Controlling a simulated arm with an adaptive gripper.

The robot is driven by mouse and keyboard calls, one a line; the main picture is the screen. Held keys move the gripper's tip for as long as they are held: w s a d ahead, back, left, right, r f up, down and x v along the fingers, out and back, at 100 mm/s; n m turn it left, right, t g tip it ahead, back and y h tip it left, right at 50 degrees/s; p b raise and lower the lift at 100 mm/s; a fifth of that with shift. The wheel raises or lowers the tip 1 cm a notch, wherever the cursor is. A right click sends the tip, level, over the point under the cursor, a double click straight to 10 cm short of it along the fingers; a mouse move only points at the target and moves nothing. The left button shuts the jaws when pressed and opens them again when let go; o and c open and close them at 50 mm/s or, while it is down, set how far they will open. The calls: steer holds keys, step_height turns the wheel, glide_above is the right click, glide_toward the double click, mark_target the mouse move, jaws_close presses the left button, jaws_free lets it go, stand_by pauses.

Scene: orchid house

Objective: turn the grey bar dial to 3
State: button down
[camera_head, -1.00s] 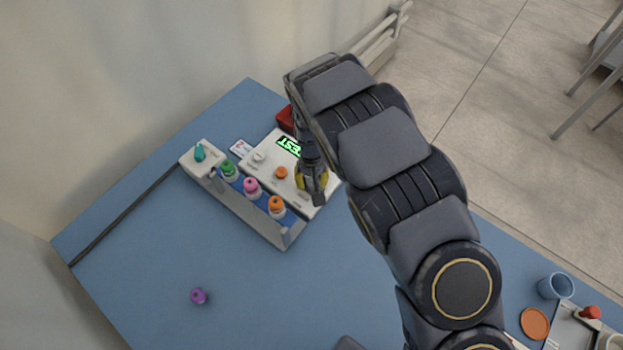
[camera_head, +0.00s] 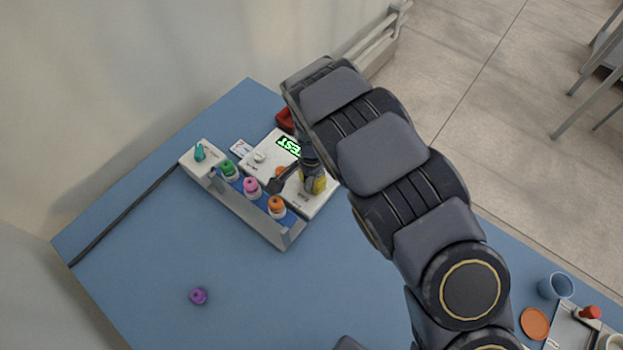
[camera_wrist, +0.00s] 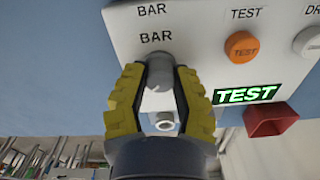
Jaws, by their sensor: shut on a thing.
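The grey bar dial (camera_wrist: 159,75) shows in the wrist view between the two yellow-padded fingers of my gripper (camera_wrist: 160,88), on a white panel under the word BAR. My gripper is shut on it. The scale and pointer of the dial are hidden, so its setting cannot be read. In the head view my gripper (camera_head: 301,187) is down at the right end of the white control box (camera_head: 313,207) and covers the dial.
An orange TEST button (camera_wrist: 241,47) and a pale knob (camera_wrist: 309,42) sit beside the dial, near a lit green TEST display (camera_wrist: 247,94). A rack (camera_head: 253,222) with several coloured-capped bottles stands along the box. A purple cap (camera_head: 198,296) lies on the open blue table (camera_head: 150,270).

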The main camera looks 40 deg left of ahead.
mark_target(311, 181)
steer(key=shift+f+m, duration=0.1)
steer(key=shift+m, duration=1.1)
steer(key=c, duration=0.8)
jaws_free()
steer(key=shift+o, duration=0.2)
step_height(311, 181, up, 12)
